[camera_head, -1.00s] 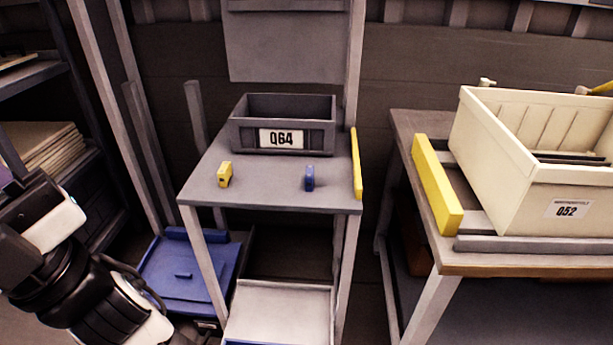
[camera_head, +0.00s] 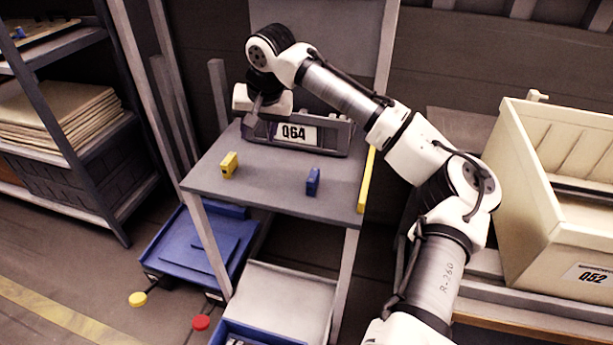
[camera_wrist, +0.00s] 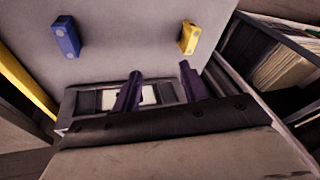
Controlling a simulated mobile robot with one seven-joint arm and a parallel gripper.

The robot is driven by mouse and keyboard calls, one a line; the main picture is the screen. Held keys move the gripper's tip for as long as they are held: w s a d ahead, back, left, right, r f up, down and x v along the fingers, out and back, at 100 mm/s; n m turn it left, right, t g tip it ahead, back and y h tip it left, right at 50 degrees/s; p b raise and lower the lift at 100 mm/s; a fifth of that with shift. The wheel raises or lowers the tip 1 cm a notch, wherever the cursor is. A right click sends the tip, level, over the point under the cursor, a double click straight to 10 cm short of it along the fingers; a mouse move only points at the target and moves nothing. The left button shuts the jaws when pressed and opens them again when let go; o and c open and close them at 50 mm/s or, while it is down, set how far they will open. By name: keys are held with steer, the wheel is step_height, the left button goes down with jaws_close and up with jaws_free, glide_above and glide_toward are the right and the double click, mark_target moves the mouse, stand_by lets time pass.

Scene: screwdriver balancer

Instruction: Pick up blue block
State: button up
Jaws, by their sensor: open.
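The blue block (camera_head: 313,182) stands upright on the grey table (camera_head: 270,199), right of centre and near its front edge. It also shows at the upper left of the wrist view (camera_wrist: 66,37). My gripper (camera_head: 254,118) is above the back left of the table, beside the grey bin labelled Q64 (camera_head: 327,138). In the wrist view my gripper's two dark fingers (camera_wrist: 160,80) are apart with nothing held between them, in front of the bin's label. The gripper is well away from the blue block.
A yellow block (camera_head: 229,165) stands on the table's left side; it also shows in the wrist view (camera_wrist: 189,37). A yellow strip (camera_head: 367,182) edges the table's right side. A cream bin (camera_head: 550,215) stands at right. The tabletop between the blocks is clear.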

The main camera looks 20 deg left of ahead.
steer(key=w+d+r+m+g+h, duration=0.1)
steer(key=d+r+m+g+h, duration=0.2)
steer(key=d, duration=1)
steer(key=m, duration=0.1)
glide_above(313, 174)
steer(key=d, duration=0.1)
steer(key=shift+t, duration=0.4)
steer(key=f, duration=0.5)
steer(key=f+p, duration=0.1)
steer(key=f, duration=0.2)
steer(key=shift+s+f, duration=0.25)
steer(key=shift+f, duration=0.05)
steer(key=shift+w+a+f+p, duration=0.1)
steer(key=shift+a+f+p, duration=0.1)
steer(key=shift+f, duration=0.85)
steer(key=shift+w+a+f+p, duration=0.1)
steer(key=shift+f+p, duration=0.05)
steer(key=shift+f, duration=0.85)
steer(key=shift+a+f+p, duration=0.15)
steer(key=shift+f+p, duration=0.05)
steer(key=shift+f, duration=0.85)
jaws_close()
